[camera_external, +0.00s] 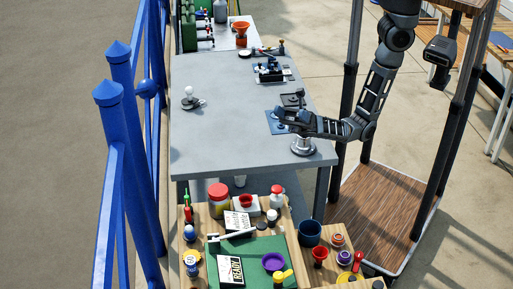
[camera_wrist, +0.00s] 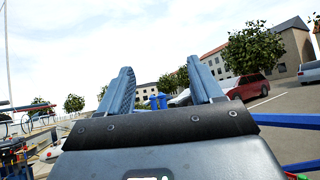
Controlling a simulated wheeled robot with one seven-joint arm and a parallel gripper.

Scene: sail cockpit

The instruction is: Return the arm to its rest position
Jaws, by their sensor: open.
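My arm (camera_external: 372,90) comes down from the upper right in the external view and bends to the left over the right part of the grey table. My gripper (camera_external: 281,116) is at its end, pointing left, close above a blue mat (camera_external: 275,127). In the wrist view my gripper (camera_wrist: 158,90) shows two blue-grey fingers standing well apart with nothing between them. The wrist camera looks out level past the table, toward a street. The exact height of the gripper above the table is hard to tell.
A silver round-based item (camera_external: 303,146) stands below the forearm. A small white-topped item (camera_external: 191,98) stands on the grey table (camera_external: 225,140), which is mostly clear at left. A dark device (camera_external: 270,72) sits behind. Blue railing (camera_external: 120,110) runs along the left. A cluttered wooden table (camera_external: 198,222) is in front.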

